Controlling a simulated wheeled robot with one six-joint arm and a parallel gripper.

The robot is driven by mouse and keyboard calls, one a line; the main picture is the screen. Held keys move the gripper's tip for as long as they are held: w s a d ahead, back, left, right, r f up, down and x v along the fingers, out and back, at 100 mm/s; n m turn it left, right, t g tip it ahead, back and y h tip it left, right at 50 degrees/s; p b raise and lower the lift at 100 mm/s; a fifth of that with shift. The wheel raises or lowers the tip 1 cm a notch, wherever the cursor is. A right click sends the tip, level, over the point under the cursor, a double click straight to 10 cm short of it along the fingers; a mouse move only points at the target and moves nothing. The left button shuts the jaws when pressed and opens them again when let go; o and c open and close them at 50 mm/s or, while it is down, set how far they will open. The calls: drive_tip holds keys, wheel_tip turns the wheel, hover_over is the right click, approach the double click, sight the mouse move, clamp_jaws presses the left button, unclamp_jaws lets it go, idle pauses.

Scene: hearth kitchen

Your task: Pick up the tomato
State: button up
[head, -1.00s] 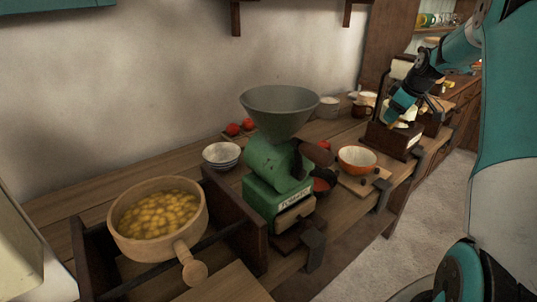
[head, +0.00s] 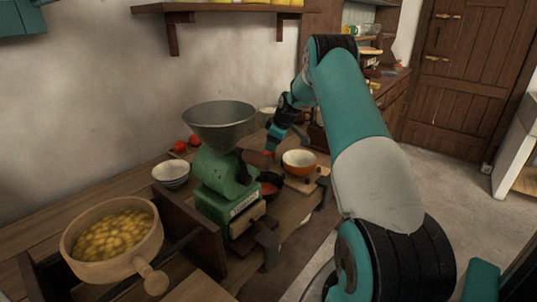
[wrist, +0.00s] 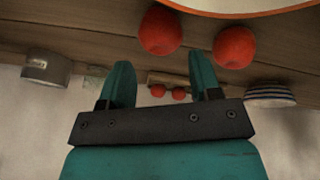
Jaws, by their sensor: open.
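Two red tomatoes (head: 195,140) sit together near the wall in the head view, behind the green mill. In the wrist view, which looks upside down, two larger, nearer tomatoes, one left (wrist: 160,30) and one right (wrist: 235,47), lie beyond the fingertips near the orange rim of a bowl. Two smaller, farther tomatoes (wrist: 157,90) show between the fingers. My gripper (wrist: 163,78) is open and holds nothing. In the head view my gripper (head: 271,143) is low over the counter, right of the mill's hopper and partly hidden.
The green mill (head: 223,175) with its grey hopper stands left of my gripper. An orange bowl (head: 299,163) sits on a board to the right. A striped bowl (head: 171,175) and a pan of yellow food (head: 112,238) are farther left. A metal pot (wrist: 46,68) stands near the wall.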

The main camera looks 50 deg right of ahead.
sight(269, 154)
drive_tip(key=shift+s+p+x, duration=0.15)
drive_tip(key=shift+p+x, duration=0.15)
drive_tip(key=shift+x, duration=1.2)
drive_tip(key=shift+s+p+x, duration=0.1)
drive_tip(key=shift+p+x, duration=0.2)
drive_tip(key=shift+x, duration=1.15)
drive_tip(key=shift+f, duration=0.1)
drive_tip(key=c, duration=0.6)
